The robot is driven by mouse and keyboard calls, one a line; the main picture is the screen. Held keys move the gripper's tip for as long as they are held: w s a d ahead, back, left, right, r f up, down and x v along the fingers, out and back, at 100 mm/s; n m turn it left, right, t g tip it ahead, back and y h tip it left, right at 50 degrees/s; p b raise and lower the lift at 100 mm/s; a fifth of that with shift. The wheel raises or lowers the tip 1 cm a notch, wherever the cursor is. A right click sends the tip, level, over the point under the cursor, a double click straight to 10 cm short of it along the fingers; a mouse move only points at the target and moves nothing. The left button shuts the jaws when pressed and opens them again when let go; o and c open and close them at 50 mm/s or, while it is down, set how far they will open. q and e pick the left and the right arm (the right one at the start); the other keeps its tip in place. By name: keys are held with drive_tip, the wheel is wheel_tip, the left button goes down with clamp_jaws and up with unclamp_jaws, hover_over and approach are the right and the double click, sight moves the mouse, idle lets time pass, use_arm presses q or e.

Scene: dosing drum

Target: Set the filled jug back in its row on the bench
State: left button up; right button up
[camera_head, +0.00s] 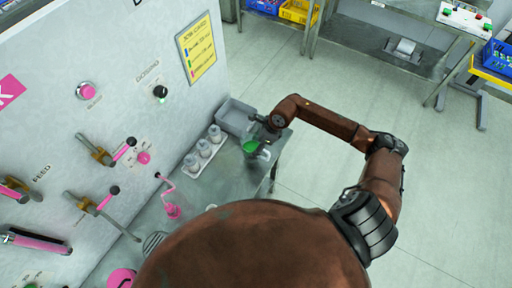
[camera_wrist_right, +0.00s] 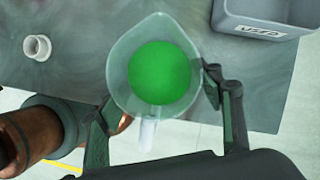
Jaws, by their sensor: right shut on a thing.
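The clear jug (camera_wrist_right: 123,62) holds bright green contents and is seen from above, with its spout toward the top and its handle toward my wrist. My right gripper (camera_wrist_right: 158,97) is shut on the jug, one finger on each side. In the head view the right gripper (camera_head: 258,147) and the green in the jug (camera_head: 250,146) are small, over the far right part of the grey bench (camera_head: 228,178). I cannot tell whether the jug's base touches the bench. My left gripper is not in view.
A white tray (camera_head: 187,181) with three pale bottles stands left of the jug. A grey bin (camera_head: 234,121), marked USED in the wrist view (camera_wrist_right: 262,31), lies behind it. A small white cup-like piece (camera_wrist_right: 37,47) is on the bench. The panel wall (camera_head: 60,100) has levers and knobs.

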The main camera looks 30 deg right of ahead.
sight(256, 147)
drive_tip(key=shift+w+d+f, duration=0.4)
drive_tip(key=shift+w+f, duration=0.05)
drive_tip(key=shift+f, duration=0.15)
wheel_tip(256, 147, down, 3)
drive_tip(key=shift+w+d+r+p, duration=0.15)
drive_tip(key=shift+p, duration=0.6)
drive_tip(key=shift+f, duration=0.4)
drive_tip(key=shift+d+f, duration=0.1)
drive_tip(key=shift+f, duration=0.05)
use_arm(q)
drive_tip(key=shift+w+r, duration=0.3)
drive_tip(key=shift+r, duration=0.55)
use_arm(e)
drive_tip(key=shift+f, duration=0.1)
drive_tip(key=o, duration=1.2)
drive_tip(key=shift+f, duration=0.15)
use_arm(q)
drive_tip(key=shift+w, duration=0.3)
use_arm(e)
drive_tip(key=o, duration=0.5)
drive_tip(key=shift+c, duration=0.2)
